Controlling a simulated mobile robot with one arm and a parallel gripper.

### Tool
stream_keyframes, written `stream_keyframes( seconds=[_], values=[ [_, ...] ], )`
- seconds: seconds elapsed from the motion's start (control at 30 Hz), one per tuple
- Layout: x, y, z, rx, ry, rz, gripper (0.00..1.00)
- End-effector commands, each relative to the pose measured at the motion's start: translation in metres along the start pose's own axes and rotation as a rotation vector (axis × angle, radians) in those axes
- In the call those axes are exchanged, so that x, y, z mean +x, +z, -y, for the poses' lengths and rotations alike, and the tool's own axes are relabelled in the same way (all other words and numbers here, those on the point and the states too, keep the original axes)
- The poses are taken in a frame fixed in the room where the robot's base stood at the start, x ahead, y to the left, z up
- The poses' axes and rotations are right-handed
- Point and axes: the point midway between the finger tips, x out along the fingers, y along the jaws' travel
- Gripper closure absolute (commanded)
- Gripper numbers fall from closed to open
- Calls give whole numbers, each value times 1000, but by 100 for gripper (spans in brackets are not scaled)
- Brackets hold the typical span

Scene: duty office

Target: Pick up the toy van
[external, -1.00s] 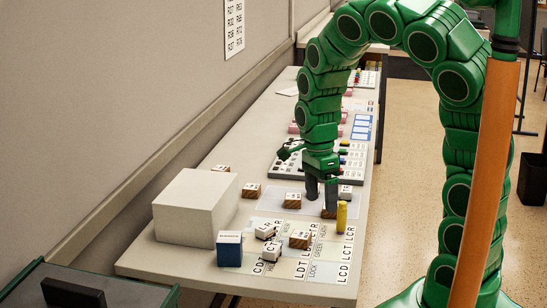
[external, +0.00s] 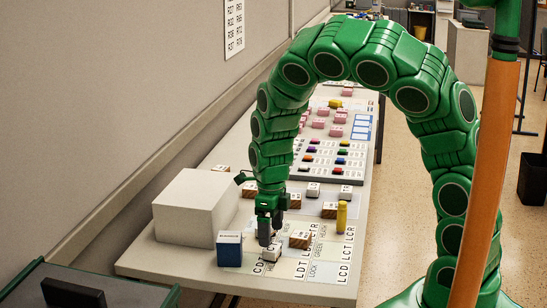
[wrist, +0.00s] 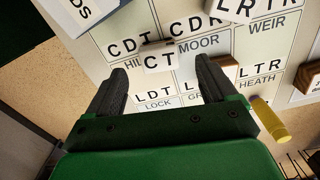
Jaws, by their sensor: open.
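My gripper (external: 270,240) is open and low over the lettered cards at the near end of the table. In the wrist view my gripper (wrist: 160,82) has its two dark fingers apart with nothing held. A small white piece marked CT (wrist: 160,62) lies just beyond the gap between the fingertips. In the external view the white piece (external: 271,255) shows just below my fingers. No thing is clearly recognisable as a van; I cannot tell whether this piece is the toy van.
A large pale box (external: 185,205) and a blue block (external: 230,250) stand left of my gripper. A wood-sided block (external: 300,240) and an upright yellow cylinder (external: 341,216) stand to the right. A board with coloured pieces (external: 325,160) lies farther back.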

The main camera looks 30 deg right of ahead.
Motion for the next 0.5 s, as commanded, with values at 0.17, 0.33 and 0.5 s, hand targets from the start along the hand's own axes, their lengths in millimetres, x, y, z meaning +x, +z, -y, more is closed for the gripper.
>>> stream_keyframes(
  seconds=[0.17,0.33,0.5],
  values=[
    [8,0,0,-1,-2,0,15],
    [23,-4,-2,-1,2,-5,15],
    [42,-4,-2,-2,0,-3,15]
  ],
)
